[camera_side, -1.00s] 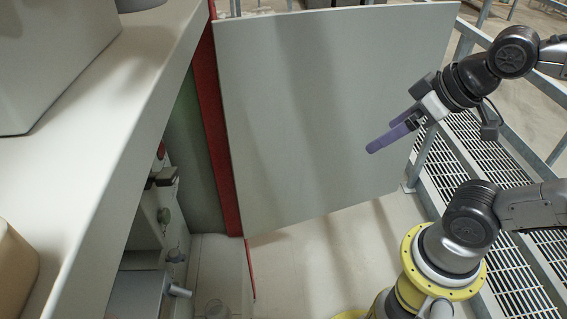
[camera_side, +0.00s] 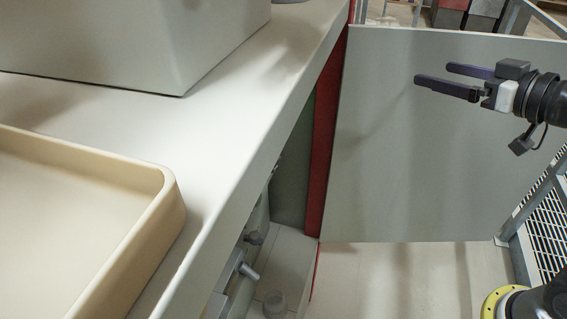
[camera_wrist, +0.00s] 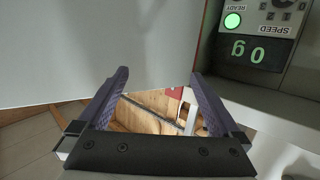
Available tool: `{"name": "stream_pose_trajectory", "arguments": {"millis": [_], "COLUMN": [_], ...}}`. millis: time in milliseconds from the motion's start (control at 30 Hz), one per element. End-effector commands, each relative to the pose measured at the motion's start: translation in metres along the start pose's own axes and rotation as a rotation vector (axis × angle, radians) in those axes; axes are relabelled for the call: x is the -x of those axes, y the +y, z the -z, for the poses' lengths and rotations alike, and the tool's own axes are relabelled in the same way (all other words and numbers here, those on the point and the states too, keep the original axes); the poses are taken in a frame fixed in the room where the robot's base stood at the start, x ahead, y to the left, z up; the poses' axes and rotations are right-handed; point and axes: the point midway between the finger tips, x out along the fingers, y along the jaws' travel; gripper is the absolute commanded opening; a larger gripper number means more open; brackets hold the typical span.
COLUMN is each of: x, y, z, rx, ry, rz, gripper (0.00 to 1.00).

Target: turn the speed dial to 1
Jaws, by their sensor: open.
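The speed panel (camera_wrist: 262,35) shows upside down at the top right of the wrist view. It has a SPEED label, small numerals cut by the top edge, a green READY light (camera_wrist: 232,20) and a display (camera_wrist: 248,51) with lit green digits. The dial knob itself is not clearly visible in either view, so its setting cannot be told. My gripper (camera_side: 434,74) is open and empty in front of the large grey door panel in the side view. In the wrist view my gripper (camera_wrist: 158,76) has its two purple fingers apart, left of the speed panel.
The grey door panel (camera_side: 420,150) stands open beside a red post (camera_side: 326,135). A white counter (camera_side: 150,130) holds a beige tray (camera_side: 165,195) and a grey box (camera_side: 120,45). Valves (camera_side: 248,270) sit below the counter. Metal railing and grating are at the right.

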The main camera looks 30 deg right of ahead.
Motion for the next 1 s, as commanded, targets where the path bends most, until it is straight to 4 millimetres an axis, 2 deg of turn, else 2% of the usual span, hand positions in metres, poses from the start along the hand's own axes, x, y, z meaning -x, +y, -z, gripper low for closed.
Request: {"name": "stream_pose_trajectory", "arguments": {"millis": [33, 200, 367, 467, 567, 600, 700, 800, 900, 1000], "x": [-0.013, -0.044, -0.062, -0.067, -0.068, -0.068, -0.068, -0.070, -0.071, -0.076], "y": [-0.008, -0.043, -0.082, -0.107, -0.130, -0.137, -0.149, -0.153, -0.155, -0.159], "z": [0.001, 0.004, -0.014, -0.037, -0.070, -0.088, -0.130, -0.162, -0.173, -0.172], "rx": [0.007, 0.008, -0.040, -0.100, -0.184, -0.223, -0.284, -0.312, -0.322, -0.321], "ry": [0.037, 0.173, 0.260, 0.286, 0.280, 0.264, 0.189, 0.108, 0.079, 0.079], "rz": [0.038, 0.198, 0.387, 0.517, 0.640, 0.683, 0.733, 0.732, 0.731, 0.732], "gripper": [1.00, 1.00, 1.00, 1.00, 1.00, 1.00, 1.00, 1.00, 1.00, 1.00]}}
